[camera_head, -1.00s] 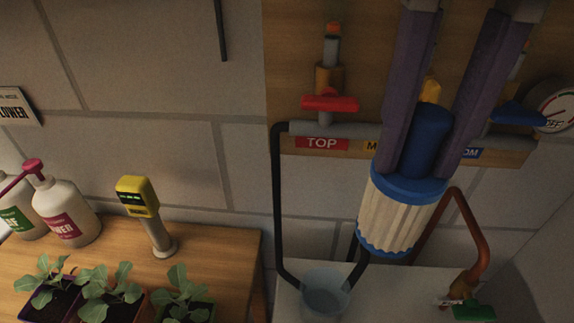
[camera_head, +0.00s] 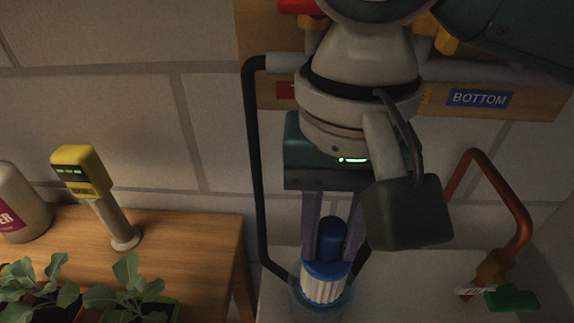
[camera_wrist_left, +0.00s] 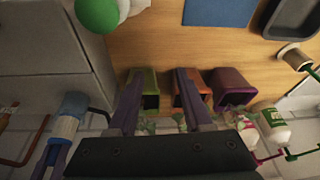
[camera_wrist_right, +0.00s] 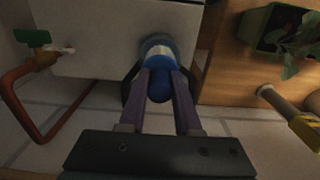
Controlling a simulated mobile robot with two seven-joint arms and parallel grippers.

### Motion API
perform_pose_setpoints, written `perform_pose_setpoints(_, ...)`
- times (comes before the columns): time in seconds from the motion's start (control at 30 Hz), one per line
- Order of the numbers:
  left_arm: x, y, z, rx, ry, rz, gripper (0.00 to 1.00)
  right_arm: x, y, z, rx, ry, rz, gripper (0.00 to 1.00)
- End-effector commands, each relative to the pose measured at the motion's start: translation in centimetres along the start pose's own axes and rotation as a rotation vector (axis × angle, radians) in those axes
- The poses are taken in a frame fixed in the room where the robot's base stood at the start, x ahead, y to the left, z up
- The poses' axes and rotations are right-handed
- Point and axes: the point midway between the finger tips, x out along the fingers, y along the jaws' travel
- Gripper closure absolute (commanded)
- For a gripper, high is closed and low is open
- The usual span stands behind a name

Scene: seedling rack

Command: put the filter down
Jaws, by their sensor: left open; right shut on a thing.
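The filter (camera_head: 322,287) has a white pleated body, blue caps and a blue knob on top. My right gripper (camera_head: 330,250) is shut on the knob and holds the filter upright. The filter's lower part overlaps the clear bluish cup (camera_head: 296,303) on the pale bench; I cannot tell whether it rests on the cup's bottom. Filter and knob also show in the right wrist view (camera_wrist_right: 159,58), and the filter at the left of the left wrist view (camera_wrist_left: 62,128). My left gripper (camera_wrist_left: 159,82) is open and empty, above the wooden bench side; it is outside the head view.
A black hose (camera_head: 254,160) runs down beside the cup. A copper pipe (camera_head: 512,205) and green-handled valve (camera_head: 512,299) stand to the right. A yellow meter (camera_head: 82,172), seedlings (camera_head: 130,285) and a bottle (camera_head: 20,205) are on the wooden bench. The pale bench (camera_head: 420,290) has free room right of the cup.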

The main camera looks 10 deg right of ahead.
Motion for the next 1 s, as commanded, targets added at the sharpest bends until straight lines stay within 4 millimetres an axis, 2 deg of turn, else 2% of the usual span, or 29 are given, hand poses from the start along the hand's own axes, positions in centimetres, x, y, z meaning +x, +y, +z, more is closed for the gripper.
perform_pose_setpoints(0.17,0.4,-0.1,0.1,0.004,0.000,-0.003,0.50,1.8,0.0,0.0,0.000,-0.001,0.001,1.00)
perform_pose_setpoints(0.3,0.8,-0.2,0.3,0.007,0.000,-0.005,0.50,4.2,0.0,0.0,0.001,-0.002,0.001,1.00)
perform_pose_setpoints(0.4,0.9,-0.2,0.3,0.009,0.000,-0.007,0.50,5.0,0.0,0.0,0.000,0.000,0.001,1.00)
perform_pose_setpoints(0.9,0.8,-0.2,0.3,0.008,0.000,-0.006,0.50,5.7,-0.1,0.0,0.000,0.000,-0.001,1.00)
perform_pose_setpoints(0.93,0.8,-0.2,0.3,0.008,0.000,-0.006,0.50,5.7,-0.1,0.0,0.000,0.000,-0.001,0.67)
perform_pose_setpoints(1.0,0.8,-0.1,0.3,0.007,0.000,-0.005,0.50,5.7,-0.1,0.0,0.000,0.000,-0.001,0.59)
